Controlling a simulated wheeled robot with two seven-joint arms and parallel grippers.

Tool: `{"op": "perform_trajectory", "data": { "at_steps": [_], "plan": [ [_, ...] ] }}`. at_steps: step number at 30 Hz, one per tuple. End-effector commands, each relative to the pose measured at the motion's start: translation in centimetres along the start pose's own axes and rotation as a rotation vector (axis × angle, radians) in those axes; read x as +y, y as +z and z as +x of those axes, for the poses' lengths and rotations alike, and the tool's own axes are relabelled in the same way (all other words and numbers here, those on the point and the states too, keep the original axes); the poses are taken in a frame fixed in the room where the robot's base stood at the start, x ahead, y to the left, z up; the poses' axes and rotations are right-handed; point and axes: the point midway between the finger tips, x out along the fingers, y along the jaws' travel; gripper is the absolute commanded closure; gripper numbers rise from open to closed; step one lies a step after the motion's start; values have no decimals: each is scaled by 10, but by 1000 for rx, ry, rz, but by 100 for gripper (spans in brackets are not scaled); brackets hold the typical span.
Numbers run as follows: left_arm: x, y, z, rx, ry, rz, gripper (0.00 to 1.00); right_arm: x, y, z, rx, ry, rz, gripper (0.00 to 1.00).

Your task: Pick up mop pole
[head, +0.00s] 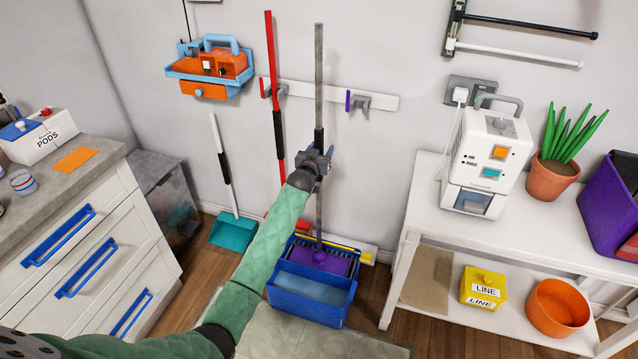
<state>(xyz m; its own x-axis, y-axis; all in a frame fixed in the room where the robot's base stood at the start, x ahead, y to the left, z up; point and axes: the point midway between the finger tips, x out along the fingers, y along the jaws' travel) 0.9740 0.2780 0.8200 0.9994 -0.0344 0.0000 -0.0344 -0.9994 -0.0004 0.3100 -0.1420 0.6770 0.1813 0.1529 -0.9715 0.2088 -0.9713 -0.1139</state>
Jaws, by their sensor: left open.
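The mop pole (319,75) is a long grey pole with a black grip section, standing upright in front of the wall. Its lower end runs down to a purple mop head (320,262) at the blue bucket (311,296). My right gripper is not in view.
A teal dustpan (232,231) leans further left. A drawer cabinet (80,250) stands left, a white shelf table (420,200) right.

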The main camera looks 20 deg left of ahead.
Motion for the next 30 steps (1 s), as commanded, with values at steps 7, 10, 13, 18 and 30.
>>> {"op": "perform_trajectory", "data": {
  "at_steps": [7,10,13,18,30],
  "plan": [
    [0,0,2,-1,0,0,49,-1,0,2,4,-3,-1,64],
    [0,0,1,-1,0,0,61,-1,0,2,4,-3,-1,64],
    [0,0,1,-1,0,0,80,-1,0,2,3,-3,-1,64],
    [0,-2,2,2,0,0,100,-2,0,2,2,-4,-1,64],
    [0,-10,2,2,0,-1,100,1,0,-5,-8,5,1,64]
  ]
}}
